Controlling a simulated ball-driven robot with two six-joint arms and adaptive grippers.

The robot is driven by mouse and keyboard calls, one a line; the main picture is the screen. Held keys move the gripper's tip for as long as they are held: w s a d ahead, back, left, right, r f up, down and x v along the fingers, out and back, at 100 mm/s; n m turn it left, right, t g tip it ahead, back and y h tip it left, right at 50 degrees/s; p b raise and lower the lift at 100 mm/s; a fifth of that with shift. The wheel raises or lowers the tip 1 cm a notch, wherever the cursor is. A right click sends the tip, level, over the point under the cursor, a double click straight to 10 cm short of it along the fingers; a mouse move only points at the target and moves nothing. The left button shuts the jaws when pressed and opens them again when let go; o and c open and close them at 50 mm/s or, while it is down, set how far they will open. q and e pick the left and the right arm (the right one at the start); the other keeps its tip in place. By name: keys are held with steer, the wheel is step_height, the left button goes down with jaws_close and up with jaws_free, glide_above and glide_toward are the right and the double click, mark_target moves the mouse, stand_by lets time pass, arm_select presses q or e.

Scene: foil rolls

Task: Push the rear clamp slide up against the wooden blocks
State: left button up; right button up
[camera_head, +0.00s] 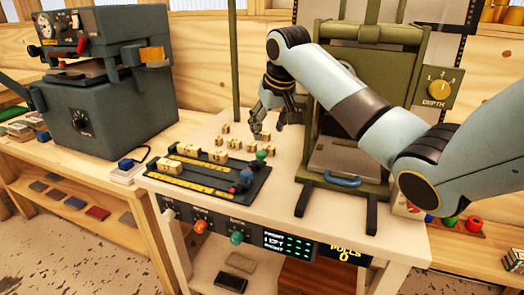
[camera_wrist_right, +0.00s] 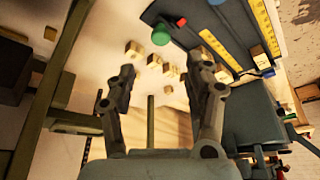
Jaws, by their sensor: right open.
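A dark clamping tray (camera_head: 200,183) with yellow scales lies on the white table in the head view. Wooden blocks (camera_head: 168,165) rest on its left part, more (camera_head: 217,156) along its rear row. At its right end stand a green knob (camera_head: 261,155) and a blue knob (camera_head: 247,174), apart from the blocks; the slides under them are hard to make out. The green knob (camera_wrist_right: 160,37) also shows in the right wrist view, beside a red part. My right gripper (camera_head: 268,127) is open and empty, above the table behind the tray. My left gripper is not in view.
Several loose wooden blocks (camera_head: 250,145) lie on the table behind the tray, beneath my right gripper. A green press (camera_head: 350,130) with a depth dial stands right, a dark machine (camera_head: 105,100) left. A thin green post (camera_head: 236,60) rises behind the table.

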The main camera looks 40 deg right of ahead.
mark_target(261, 153)
steer(key=b+x, duration=0.1)
steer(key=x, duration=0.9)
steer(key=shift+a, duration=0.1)
jaws_close()
